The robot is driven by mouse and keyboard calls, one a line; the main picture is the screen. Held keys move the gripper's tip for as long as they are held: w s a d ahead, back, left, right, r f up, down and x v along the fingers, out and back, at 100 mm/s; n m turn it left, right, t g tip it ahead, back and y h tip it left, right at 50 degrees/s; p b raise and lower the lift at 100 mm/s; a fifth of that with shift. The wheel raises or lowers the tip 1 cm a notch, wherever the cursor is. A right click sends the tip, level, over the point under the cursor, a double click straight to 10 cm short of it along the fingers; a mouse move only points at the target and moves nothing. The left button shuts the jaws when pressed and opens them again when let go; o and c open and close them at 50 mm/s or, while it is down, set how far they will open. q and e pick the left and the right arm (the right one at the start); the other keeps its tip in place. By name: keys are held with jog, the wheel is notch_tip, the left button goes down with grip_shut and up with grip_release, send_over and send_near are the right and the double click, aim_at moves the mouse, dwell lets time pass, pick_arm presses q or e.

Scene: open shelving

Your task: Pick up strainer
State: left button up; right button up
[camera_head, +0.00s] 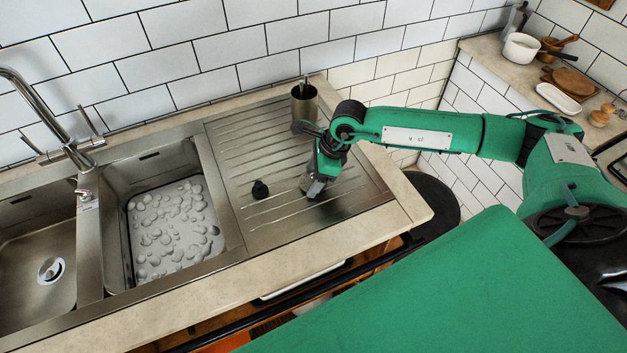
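A small black knobbed object (260,189), which may be the strainer, sits on the ribbed metal drainboard (285,225). It is too small to be sure. My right gripper (312,187) points down low over the drainboard, a short way to the right of the black object and apart from it. A grey speckled patch shows at its fingertips; I cannot tell whether it is part of the gripper or a thing between the fingers. Whether the fingers are open or shut is unclear. My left gripper is not in view.
A metal cup (304,104) holding utensils stands at the back of the drainboard, close to my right wrist. Left are a sink basin (118,235) with a pebbled white bottom, a second basin (20,235) and a tap (40,105).

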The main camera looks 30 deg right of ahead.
jog(key=shift+r, duration=0.1)
jog(key=shift+c, duration=0.3)
notch_tip(320, 180, up, 20)
jog(key=b, duration=0.4)
jog(key=s+a+f+n+g+h, duration=0.1)
jog(key=s+f+n+g, duration=0.1)
jog(key=f+n, duration=0.2)
jog(key=s+a+f+n+g+h+p, duration=0.1)
jog(key=f+n, duration=0.4)
jog(key=n, duration=0.6)
jog(key=s+a+f+n+g+h+p, duration=0.1)
jog(key=s+a+f+n+g+h, duration=0.1)
jog(key=n, duration=0.6)
jog(key=shift+s+a+f+g, duration=0.2)
jog(key=shift+s+f+g, duration=0.6)
jog(key=shift+s+f, duration=0.5)
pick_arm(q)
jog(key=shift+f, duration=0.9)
pick_arm(e)
jog(key=shift+w+f, duration=0.1)
jog(key=shift+a, duration=0.1)
